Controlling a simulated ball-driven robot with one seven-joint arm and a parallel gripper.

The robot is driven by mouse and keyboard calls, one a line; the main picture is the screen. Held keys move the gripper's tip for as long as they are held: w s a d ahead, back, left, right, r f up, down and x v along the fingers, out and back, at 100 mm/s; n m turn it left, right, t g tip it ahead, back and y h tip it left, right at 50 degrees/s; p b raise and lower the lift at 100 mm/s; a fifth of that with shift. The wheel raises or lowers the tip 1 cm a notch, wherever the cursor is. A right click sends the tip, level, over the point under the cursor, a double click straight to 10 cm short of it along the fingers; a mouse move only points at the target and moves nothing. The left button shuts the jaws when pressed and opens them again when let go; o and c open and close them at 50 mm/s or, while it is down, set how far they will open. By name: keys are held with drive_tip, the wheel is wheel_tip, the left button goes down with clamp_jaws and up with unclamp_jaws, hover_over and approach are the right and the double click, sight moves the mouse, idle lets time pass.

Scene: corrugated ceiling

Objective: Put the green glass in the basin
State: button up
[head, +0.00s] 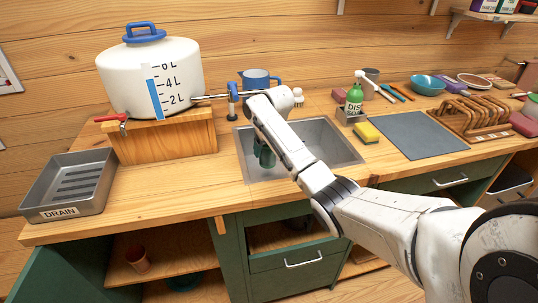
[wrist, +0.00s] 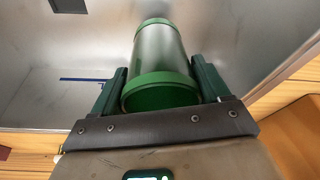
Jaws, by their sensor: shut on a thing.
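The green glass shows in the wrist view (wrist: 160,52) as a clear-grey cylinder with green bands at both ends. My gripper (wrist: 158,78) is shut on it, with one dark green finger on each side. In the head view my gripper (head: 264,153) is inside the outline of the grey metal basin (head: 335,150), towards its left part. The glass is mostly hidden there behind my arm and fingers. Basin walls surround the glass in the wrist view. I cannot tell whether the glass touches the basin floor.
A white water tank (head: 150,75) with a spout stands on a wooden block left of the basin. A blue jug (head: 258,78) is behind it. A green soap bottle (head: 354,98) and yellow sponge (head: 367,133) stand at the right rim. A drain tray (head: 72,182) is far left.

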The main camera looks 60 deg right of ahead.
sight(269, 155)
drive_tip(key=shift+s+f, duration=0.2)
drive_tip(key=shift+f, duration=1.5)
drive_tip(key=shift+f, duration=0.1)
drive_tip(key=o, duration=1.1)
drive_tip(key=shift+p+v, duration=0.8)
drive_tip(key=shift+p, duration=0.05)
drive_tip(key=p+v, duration=1)
drive_tip(key=p, duration=0.2)
drive_tip(key=shift+r+p, duration=0.3)
